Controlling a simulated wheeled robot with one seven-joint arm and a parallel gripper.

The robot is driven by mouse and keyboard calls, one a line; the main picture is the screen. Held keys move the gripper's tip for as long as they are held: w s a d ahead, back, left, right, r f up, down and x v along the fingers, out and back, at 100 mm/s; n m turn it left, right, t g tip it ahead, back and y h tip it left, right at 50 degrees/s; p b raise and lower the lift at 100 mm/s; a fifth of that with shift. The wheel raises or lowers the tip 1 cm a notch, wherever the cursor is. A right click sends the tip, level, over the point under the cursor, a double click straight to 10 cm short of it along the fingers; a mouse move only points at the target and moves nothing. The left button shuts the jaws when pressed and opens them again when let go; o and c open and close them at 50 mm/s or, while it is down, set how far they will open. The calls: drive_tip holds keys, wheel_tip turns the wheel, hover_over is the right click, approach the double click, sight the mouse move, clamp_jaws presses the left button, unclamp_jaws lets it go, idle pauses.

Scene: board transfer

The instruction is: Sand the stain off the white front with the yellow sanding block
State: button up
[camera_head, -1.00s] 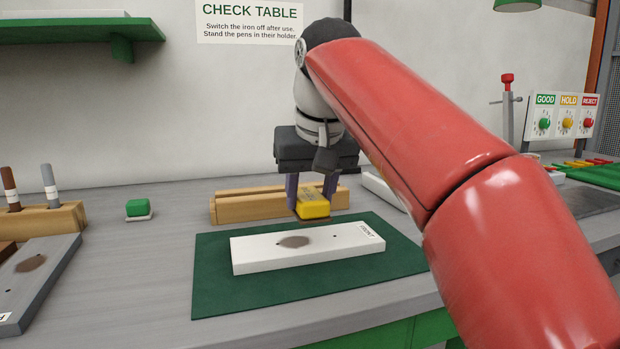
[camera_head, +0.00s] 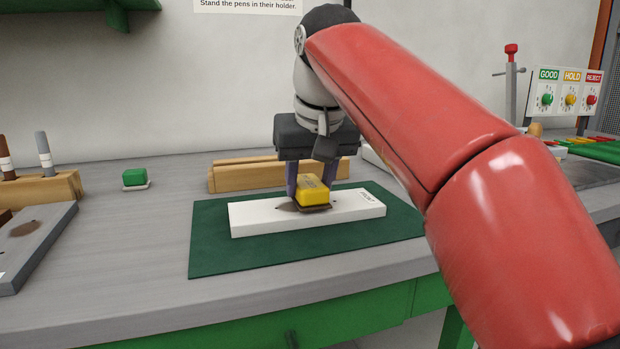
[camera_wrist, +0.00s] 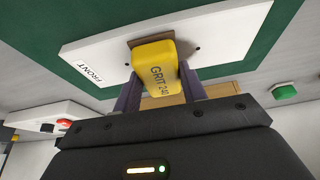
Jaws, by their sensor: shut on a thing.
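The white front (camera_head: 350,204) lies flat on a green mat, its FRONT label at the right end. It also shows in the wrist view (camera_wrist: 218,35). My gripper (camera_head: 308,193) is shut on the yellow sanding block (camera_head: 314,192), marked GRIT 240 in the wrist view (camera_wrist: 156,66). The block is at the middle of the white front, its brown underside at or just above the surface; I cannot tell if it touches. The brown stain (camera_head: 288,207) shows to the left of the block, and the block hides part of it.
The green mat (camera_head: 220,255) has bare room in front of the white front. A wooden rack (camera_head: 235,178) stands close behind it. A green block (camera_head: 134,177) sits at the left, beyond a grey board (camera_head: 45,240) with a brown stain. A control panel (camera_head: 565,95) stands at the right.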

drive_tip(key=shift+f+b, duration=0.3)
drive_tip(key=shift+f, duration=0.1)
idle(0.6)
drive_tip(key=shift+a, duration=0.1)
